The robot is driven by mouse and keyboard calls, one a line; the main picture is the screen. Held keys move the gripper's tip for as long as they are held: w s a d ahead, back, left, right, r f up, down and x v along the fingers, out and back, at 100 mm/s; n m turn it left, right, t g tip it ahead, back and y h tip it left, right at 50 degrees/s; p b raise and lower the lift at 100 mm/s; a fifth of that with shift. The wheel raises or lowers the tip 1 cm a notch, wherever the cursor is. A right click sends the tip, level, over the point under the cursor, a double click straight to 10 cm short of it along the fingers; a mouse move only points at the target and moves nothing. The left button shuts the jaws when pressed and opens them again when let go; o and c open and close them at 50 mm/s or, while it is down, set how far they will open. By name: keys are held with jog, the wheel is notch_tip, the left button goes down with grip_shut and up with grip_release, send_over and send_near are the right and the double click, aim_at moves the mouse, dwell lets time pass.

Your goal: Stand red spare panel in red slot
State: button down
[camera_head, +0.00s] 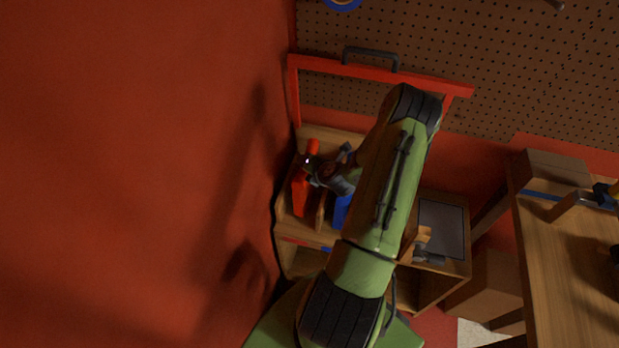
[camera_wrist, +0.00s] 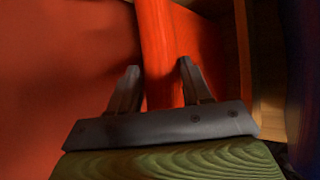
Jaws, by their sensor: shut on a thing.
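The red spare panel (camera_head: 300,197) is upright, slightly tilted in the picture, at the left compartment of the wooden rack (camera_head: 320,237). My gripper (camera_head: 309,166) is shut on its upper part. In the wrist view the panel (camera_wrist: 158,50) runs between the two fingers of my gripper (camera_wrist: 160,82). A small red strip (camera_head: 294,241) on the rack's front edge marks the left compartment as the red slot. Whether the panel's lower edge touches the slot floor cannot be told.
A blue panel (camera_head: 341,211) stands in the compartment to the right, partly behind my arm. A wooden divider (camera_wrist: 243,60) is close on the right in the wrist view. The red wall (camera_head: 150,170) is close on the left. A wooden workbench (camera_head: 565,270) is at right.

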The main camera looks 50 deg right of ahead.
notch_tip(320, 180, down, 3)
jog(key=shift+r+b, duration=0.15)
jog(key=shift+b, duration=0.3)
jog(key=shift+r, duration=0.2)
jog(key=shift+f, duration=0.1)
jog(key=shift+c, duration=2.4)
grip_release()
jog(key=p+v, duration=0.1)
jog(key=v, duration=1.1)
